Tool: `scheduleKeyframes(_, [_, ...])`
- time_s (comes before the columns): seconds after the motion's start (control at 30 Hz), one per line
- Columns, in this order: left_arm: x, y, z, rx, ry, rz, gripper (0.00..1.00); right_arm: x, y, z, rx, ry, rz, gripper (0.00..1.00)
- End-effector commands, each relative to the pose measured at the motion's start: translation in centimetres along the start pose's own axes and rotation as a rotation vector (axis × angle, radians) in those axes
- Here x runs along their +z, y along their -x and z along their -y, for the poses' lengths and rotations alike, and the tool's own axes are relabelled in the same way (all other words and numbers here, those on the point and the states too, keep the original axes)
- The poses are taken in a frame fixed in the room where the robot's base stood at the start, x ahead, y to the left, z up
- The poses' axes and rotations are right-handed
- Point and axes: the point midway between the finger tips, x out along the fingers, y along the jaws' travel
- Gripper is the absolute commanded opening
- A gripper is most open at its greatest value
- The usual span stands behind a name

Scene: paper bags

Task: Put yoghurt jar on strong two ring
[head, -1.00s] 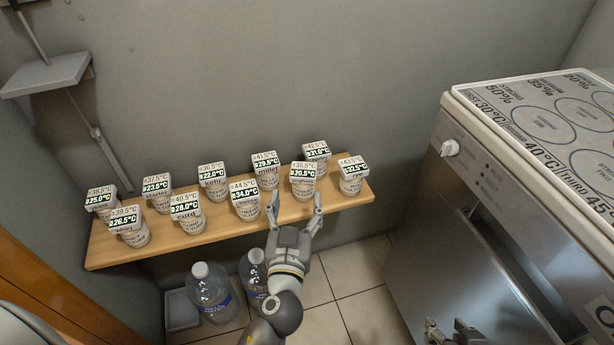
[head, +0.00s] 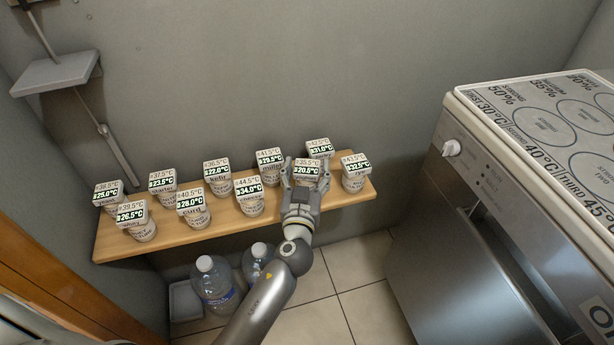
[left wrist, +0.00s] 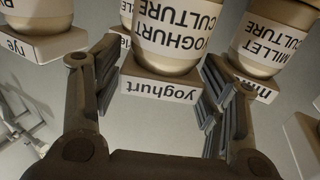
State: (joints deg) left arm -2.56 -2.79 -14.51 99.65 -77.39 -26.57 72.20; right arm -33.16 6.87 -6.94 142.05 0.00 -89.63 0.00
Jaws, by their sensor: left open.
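The yoghurt jar (left wrist: 174,50) shows upside down in the left wrist view, with a white label and a square lid reading "yoghurt". In the head view its lid (head: 308,168) carries the display 20.5°C, and it stands on the wooden shelf (head: 225,224). My left gripper (head: 305,165) is open, with its fingers on either side of this jar; contact cannot be told. The printed rings lie on the appliance top at right. The ring beside the 40°C marking (head: 596,164) is partly cut off, and its name is too small to read. My right gripper is out of view.
Several similar jars crowd the shelf, including the millet jar (left wrist: 268,45) close beside the gripper. Water bottles (head: 214,284) stand on the floor below. The silver appliance (head: 465,235) stands at right with its front door tilted out. The rings in view are empty.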

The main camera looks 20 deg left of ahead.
Motion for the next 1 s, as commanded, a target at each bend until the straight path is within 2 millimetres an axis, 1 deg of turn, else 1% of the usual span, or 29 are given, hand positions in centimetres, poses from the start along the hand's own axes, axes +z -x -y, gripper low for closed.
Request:
scheduleKeyframes(0.03, [-0.10,-0.57,0.00,0.000,-0.001,-0.001,0.66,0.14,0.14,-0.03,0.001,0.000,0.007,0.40])
scheduleKeyframes(0.1, [-0.08,-1.03,0.00,0.000,0.000,0.000,0.66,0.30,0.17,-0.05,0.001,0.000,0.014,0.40])
scheduleKeyframes(0.37, [0.02,-1.25,0.02,0.000,0.000,0.001,0.66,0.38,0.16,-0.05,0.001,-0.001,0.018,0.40])
scheduleKeyframes(0.47, [0.02,-1.24,0.01,0.000,0.000,0.001,0.56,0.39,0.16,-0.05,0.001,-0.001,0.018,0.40])
scheduleKeyframes(0.77, [-0.12,-1.24,-0.01,0.001,0.001,-0.002,0.17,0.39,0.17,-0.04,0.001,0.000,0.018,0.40])
scheduleKeyframes(1.0, [-0.28,-1.24,-0.01,0.001,0.001,-0.002,0.17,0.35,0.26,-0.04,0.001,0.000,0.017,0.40])
